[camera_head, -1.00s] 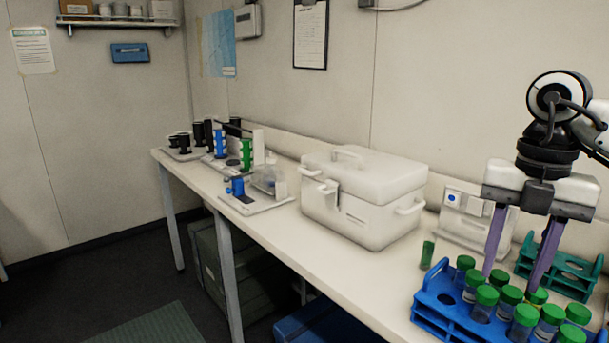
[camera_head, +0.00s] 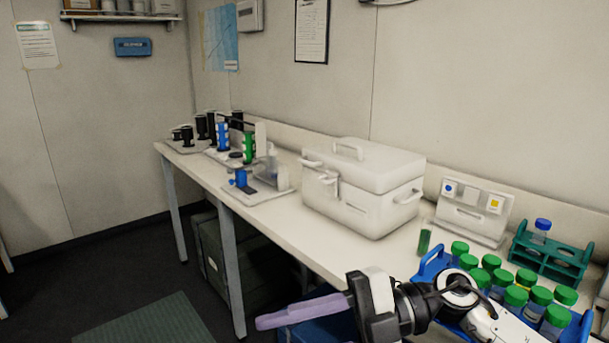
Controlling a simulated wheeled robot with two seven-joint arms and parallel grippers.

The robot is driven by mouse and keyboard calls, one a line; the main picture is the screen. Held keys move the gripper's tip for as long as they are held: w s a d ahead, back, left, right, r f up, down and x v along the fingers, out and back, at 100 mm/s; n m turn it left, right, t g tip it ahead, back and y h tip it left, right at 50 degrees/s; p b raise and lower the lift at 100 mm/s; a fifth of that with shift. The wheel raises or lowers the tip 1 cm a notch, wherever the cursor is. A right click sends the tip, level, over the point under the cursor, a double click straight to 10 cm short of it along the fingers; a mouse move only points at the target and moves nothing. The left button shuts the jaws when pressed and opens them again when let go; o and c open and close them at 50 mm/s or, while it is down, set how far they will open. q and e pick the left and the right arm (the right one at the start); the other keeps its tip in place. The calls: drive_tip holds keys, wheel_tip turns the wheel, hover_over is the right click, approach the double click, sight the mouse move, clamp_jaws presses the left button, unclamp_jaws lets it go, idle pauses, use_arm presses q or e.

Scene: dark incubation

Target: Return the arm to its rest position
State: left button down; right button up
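My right arm comes in from the lower right, low across the front of the bench. My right gripper (camera_head: 300,306) points left, beyond the bench's front edge. Its two purple fingers are seen nearly side-on, one partly behind the other, with a gap between them and nothing held. The blue rack (camera_head: 431,265) with several green-capped tubes (camera_head: 515,296) is partly hidden behind my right arm. A blue-capped tube (camera_head: 542,228) stands in the green rack (camera_head: 560,262) behind it. My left gripper is out of view.
A white cooler box (camera_head: 362,190) stands mid-bench. A white panel (camera_head: 474,212) with coloured labels and a lone green tube (camera_head: 425,238) are to its right. Stands with blue and green parts (camera_head: 248,148) are at the far left. A dark crate (camera_head: 240,255) and a blue box are below the bench.

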drive_tip(key=w+d+f+m+t+h, duration=0.3)
drive_tip(key=d+f+m+t, duration=0.3)
drive_tip(key=m+t, duration=0.5)
drive_tip(key=w+d+f+m+t+h, duration=0.35)
drive_tip(key=f+m+t, duration=0.5)
drive_tip(key=m, duration=0.45)
drive_tip(key=s+d+f+m+g+h, duration=0.3)
drive_tip(key=s+d+f+g, duration=0.1)
drive_tip(key=s+f, duration=0.6)
drive_tip(key=s+d+f+m+g+h, duration=0.3)
drive_tip(key=s+f, duration=0.7)
drive_tip(key=f, duration=0.4)
drive_tip(key=d+g+h, duration=0.1)
drive_tip(key=d, duration=0.1)
drive_tip(key=shift+d+f+m, duration=0.35)
drive_tip(key=shift+m, duration=0.05)
drive_tip(key=shift+c, duration=0.7)
drive_tip(key=shift+d+r, duration=0.1)
drive_tip(key=shift+c, duration=0.4)
